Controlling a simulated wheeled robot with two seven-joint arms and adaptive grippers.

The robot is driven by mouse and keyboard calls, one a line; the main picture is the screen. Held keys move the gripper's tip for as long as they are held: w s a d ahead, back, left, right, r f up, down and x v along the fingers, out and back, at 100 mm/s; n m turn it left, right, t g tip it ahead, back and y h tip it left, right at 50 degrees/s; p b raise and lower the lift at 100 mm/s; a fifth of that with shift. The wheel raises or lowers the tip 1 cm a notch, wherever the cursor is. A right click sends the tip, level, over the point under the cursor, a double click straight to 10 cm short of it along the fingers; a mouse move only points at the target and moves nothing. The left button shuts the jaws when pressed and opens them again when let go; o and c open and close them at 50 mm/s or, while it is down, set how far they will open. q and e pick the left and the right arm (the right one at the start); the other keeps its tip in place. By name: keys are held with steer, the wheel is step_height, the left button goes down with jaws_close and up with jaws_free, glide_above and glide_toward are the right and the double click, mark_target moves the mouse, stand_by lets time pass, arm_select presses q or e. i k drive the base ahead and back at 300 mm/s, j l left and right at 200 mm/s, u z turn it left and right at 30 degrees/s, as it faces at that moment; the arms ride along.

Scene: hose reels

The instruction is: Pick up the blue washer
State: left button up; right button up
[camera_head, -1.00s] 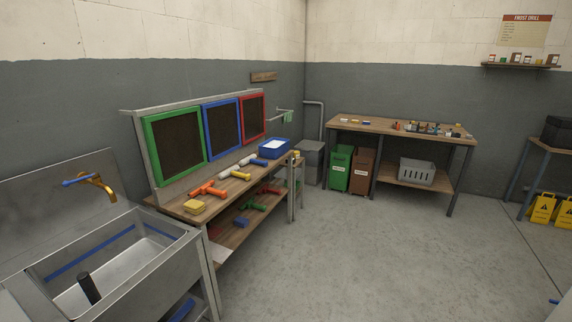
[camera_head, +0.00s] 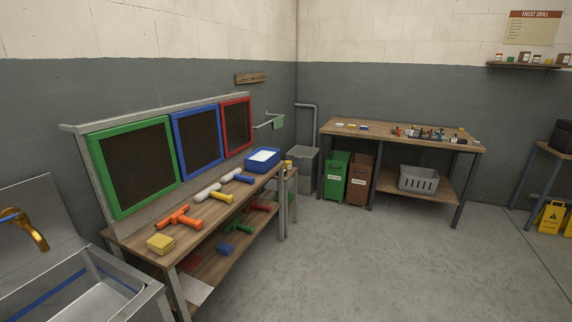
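I cannot make out a blue washer for certain. Several small items (camera_head: 430,132) lie on the far wooden workbench (camera_head: 400,137), too small to tell apart. A small blue piece (camera_head: 364,127) lies toward the left of that bench top, beside a yellow and a white one; its shape is unclear. Neither of my grippers is in view.
A nearer bench (camera_head: 205,222) along the left wall holds coloured tools and a blue tray (camera_head: 262,160). A metal sink (camera_head: 90,295) is at the lower left. Green (camera_head: 335,176) and brown (camera_head: 359,179) bins and a grey crate (camera_head: 418,180) stand at the far bench. The floor (camera_head: 340,265) between is clear.

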mark_target(235, 174)
steer(key=i+z, duration=0.3)
steer(key=i, duration=1.35)
steer(key=i+u, duration=0.7)
steer(key=i+j+u, duration=0.1)
steer(key=i+u, duration=0.95)
steer(key=k+u, duration=0.2)
steer(key=i+l, duration=0.05)
steer(key=i, duration=0.05)
